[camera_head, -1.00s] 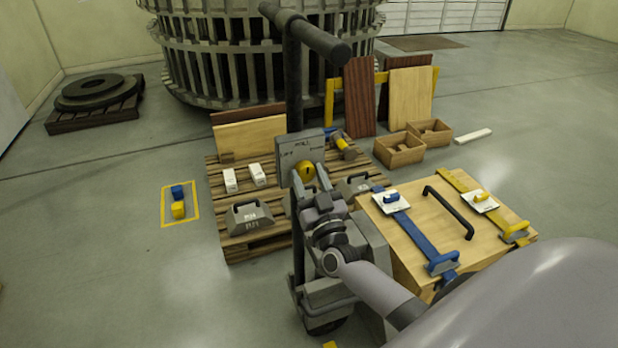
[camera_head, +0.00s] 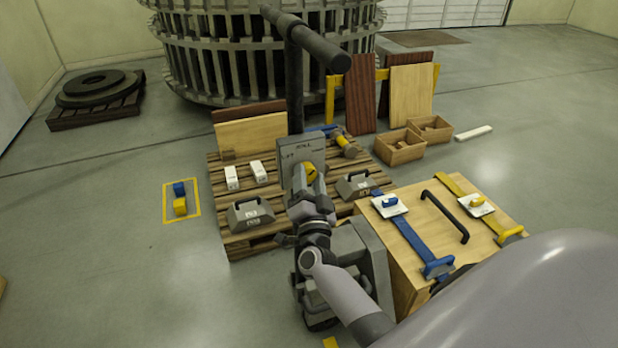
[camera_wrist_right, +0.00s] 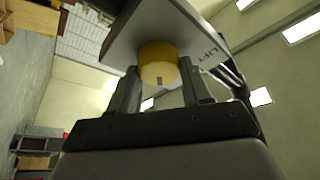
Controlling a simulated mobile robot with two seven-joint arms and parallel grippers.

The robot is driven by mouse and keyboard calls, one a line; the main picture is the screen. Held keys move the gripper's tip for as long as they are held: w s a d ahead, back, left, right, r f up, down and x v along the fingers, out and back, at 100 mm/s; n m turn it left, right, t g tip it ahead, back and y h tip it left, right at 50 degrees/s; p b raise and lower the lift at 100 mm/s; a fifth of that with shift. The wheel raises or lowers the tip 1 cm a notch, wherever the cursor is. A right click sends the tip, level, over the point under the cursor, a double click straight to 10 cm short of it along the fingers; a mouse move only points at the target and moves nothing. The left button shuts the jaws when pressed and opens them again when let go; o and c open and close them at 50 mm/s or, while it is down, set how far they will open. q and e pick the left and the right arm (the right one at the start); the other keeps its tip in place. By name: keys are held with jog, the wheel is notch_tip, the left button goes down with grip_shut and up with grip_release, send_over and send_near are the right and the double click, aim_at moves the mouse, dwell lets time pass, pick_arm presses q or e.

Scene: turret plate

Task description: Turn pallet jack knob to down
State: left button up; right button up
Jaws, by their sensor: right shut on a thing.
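The yellow round knob (camera_head: 310,169) sits on the grey label plate (camera_head: 289,152) of the pallet jack, on its dark upright handle post (camera_head: 294,88). My right gripper (camera_head: 306,182) is at the knob, covering its lower part in the head view. In the right wrist view the knob (camera_wrist_right: 158,62) lies between the fingertips of my right gripper (camera_wrist_right: 160,82), which is shut on it. The plate (camera_wrist_right: 165,22) shows there too, with the word LIFT readable. The knob's pointing direction is not clear. My left gripper is not in view.
Behind the jack is a wooden pallet (camera_head: 236,246) with grey weights, white blocks and boards. A wooden crate top (camera_head: 425,220) with blue and yellow straps and a black handle stands close on the right. The floor at left is mostly clear.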

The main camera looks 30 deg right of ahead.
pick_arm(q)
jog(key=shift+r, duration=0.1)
pick_arm(e)
jog(key=shift+m, duration=0.3)
jog(key=o, duration=1.1)
jog(key=shift+c, duration=0.2)
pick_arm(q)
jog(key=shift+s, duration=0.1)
pick_arm(e)
jog(key=shift+s+f, duration=0.1)
